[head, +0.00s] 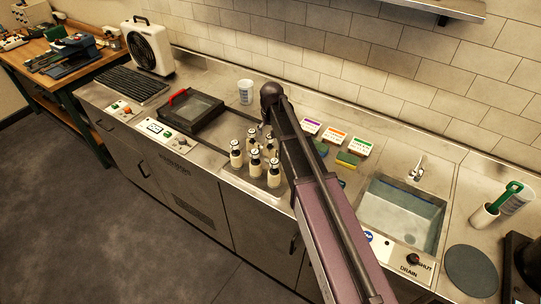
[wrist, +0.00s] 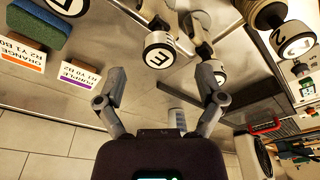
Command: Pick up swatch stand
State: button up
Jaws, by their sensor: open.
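I cannot pick out a swatch stand for certain. The nearest match is a row of small white colour-labelled cards on the counter: a purple card (head: 310,127), an orange card (head: 334,136) and a green card (head: 358,147). The wrist view shows the purple card (wrist: 78,82) and the orange card (wrist: 22,65) at the left. My gripper (wrist: 160,75) is open, with nothing between its fingers, above the counter between the cards and the bottles. In the head view my arm hides most of it.
Several lettered bottles (head: 236,153) stand left of my arm. Sponges (head: 347,159) lie before the cards. A white cup (head: 245,91) and a dark tray with a red handle (head: 192,115) are further left. A sink (head: 403,214) is at right; the tiled wall (head: 400,70) is behind.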

aim_at(270, 148)
jog(key=shift+w+f+b, duration=0.15)
jog(key=shift+f+b, duration=0.65)
jog(key=shift+f, duration=0.15)
jog(key=shift+w+f+b, duration=0.1)
jog(key=shift+f+b, duration=0.65)
jog(key=shift+f, duration=0.15)
jog(key=shift+c, duration=0.2)
grip_shut()
